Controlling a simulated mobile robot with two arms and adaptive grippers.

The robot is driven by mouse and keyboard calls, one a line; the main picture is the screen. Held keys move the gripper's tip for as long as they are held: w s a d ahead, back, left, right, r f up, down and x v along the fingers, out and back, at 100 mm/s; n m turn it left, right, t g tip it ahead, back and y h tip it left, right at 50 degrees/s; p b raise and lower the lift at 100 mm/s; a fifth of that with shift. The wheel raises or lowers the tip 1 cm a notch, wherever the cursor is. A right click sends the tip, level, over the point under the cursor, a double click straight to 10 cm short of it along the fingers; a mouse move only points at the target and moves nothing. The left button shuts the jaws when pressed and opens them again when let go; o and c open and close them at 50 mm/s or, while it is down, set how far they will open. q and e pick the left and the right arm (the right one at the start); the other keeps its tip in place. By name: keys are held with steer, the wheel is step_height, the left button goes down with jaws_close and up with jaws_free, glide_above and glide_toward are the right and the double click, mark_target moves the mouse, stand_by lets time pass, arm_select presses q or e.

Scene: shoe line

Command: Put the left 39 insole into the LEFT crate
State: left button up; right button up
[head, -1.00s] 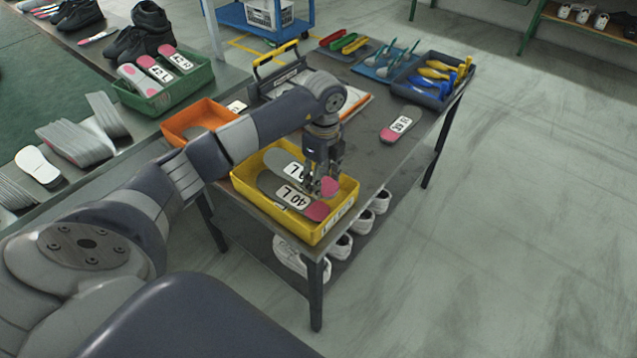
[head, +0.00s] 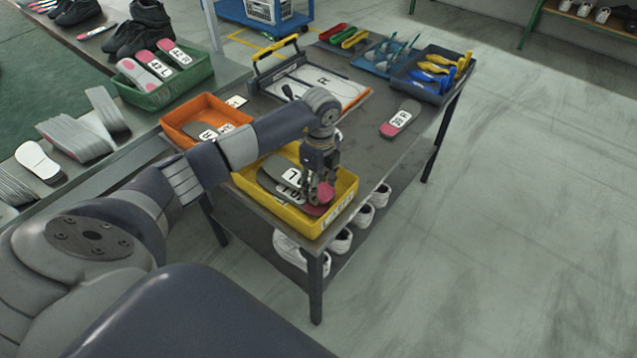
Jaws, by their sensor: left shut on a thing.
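The yellow crate (head: 244,187) stands at the near end of the dark table, with a blurred label on its front wall. My left gripper (head: 319,198) points down into it, shut on an insole near its pink heel (head: 327,191). The held insole is grey with a white label (head: 293,177) ending in L; its number is hidden. It lies over another grey, pink-heeled insole (head: 272,186) in the crate. I cannot tell whether they touch. My right gripper is not in view.
An orange crate (head: 183,116) with an R insole (head: 208,132) stands left of the yellow one. A labelled insole (head: 401,118) lies on the table at right. White shoes sit below.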

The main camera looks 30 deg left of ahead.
arm_select(q)
steer(key=o, duration=1)
steer(key=shift+f, duration=0.1)
steer(key=shift+c, duration=0.2)
steer(key=shift+r, duration=0.2)
step_height(320, 180, up, 13)
steer(key=b, duration=0.1)
steer(key=shift+w+f, duration=0.1)
